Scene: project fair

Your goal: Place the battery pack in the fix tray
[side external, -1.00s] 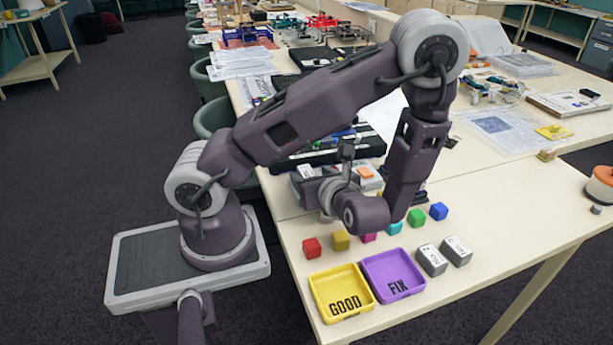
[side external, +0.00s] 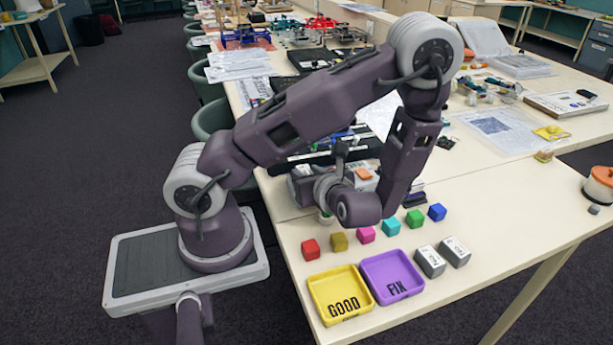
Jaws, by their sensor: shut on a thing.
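The purple fix tray (side external: 392,277), marked FIX, lies empty at the table's front, touching or nearly touching the yellow tray (side external: 340,293), marked GOOD. Two grey boxes with lettered white labels, seemingly battery packs, stand right of the fix tray: the nearer one (side external: 430,263) and the farther one (side external: 455,252). My gripper (side external: 303,187) is behind the row of cubes, left of my bent wrist, near the table's left edge. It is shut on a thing. The wrist hides most of the fingers, and I cannot make out what they hold.
Behind the trays is a row of small cubes: red (side external: 310,249), mustard (side external: 339,241), magenta (side external: 366,234), cyan (side external: 391,228), green (side external: 414,218) and blue (side external: 437,211). A box with an orange top (side external: 363,174) stands behind my wrist. The table's right front is clear.

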